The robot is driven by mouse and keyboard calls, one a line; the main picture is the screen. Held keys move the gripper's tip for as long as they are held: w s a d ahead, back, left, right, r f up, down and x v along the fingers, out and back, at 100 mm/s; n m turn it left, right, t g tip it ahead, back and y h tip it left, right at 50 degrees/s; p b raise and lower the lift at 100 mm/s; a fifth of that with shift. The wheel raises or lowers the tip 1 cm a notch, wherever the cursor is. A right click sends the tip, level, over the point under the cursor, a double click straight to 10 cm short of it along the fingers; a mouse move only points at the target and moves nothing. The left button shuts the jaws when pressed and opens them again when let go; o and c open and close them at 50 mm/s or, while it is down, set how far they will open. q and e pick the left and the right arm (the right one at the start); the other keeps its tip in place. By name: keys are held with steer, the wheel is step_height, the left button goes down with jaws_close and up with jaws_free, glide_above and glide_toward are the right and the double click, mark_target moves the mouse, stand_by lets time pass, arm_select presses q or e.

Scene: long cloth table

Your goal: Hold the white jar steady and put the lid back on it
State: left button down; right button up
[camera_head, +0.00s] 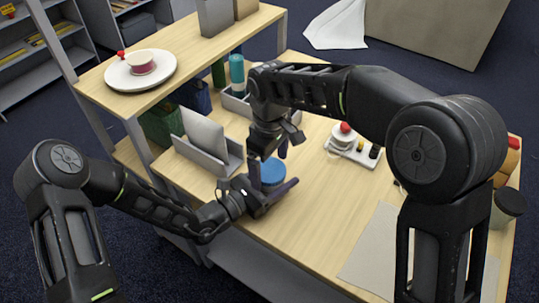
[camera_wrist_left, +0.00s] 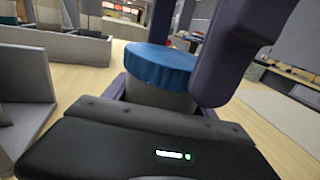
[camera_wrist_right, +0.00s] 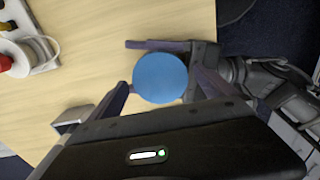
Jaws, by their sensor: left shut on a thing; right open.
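The white jar (camera_wrist_left: 160,98) stands on the table, mostly hidden behind my left gripper's fingers and body. The blue lid (camera_wrist_left: 160,62) sits on top of it and looks about level; it also shows in the head view (camera_head: 264,172) and the right wrist view (camera_wrist_right: 160,77). My left gripper (camera_head: 268,190) is shut on the jar, with its purple fingers on either side. My right gripper (camera_wrist_right: 162,92) is open, pointing down above the lid, with its fingers apart on both sides of it. I cannot tell whether those fingers touch the lid.
A grey tray (camera_head: 228,165) with a pale panel stands left of the jar. A white holder (camera_head: 352,154) with a spool and small bottles stands to the right. A raised shelf (camera_head: 115,95) holds a white plate. A pale mat (camera_head: 368,262) lies at the front right.

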steer(key=shift+f, duration=0.15)
steer(key=shift+c, duration=0.2)
steer(key=c, duration=1.4)
steer(key=o, duration=1.6)
step_height(320, 180, up, 12)
steer(key=shift+r, duration=0.1)
arm_select(q)
steer(key=shift+c, duration=1)
jaws_free()
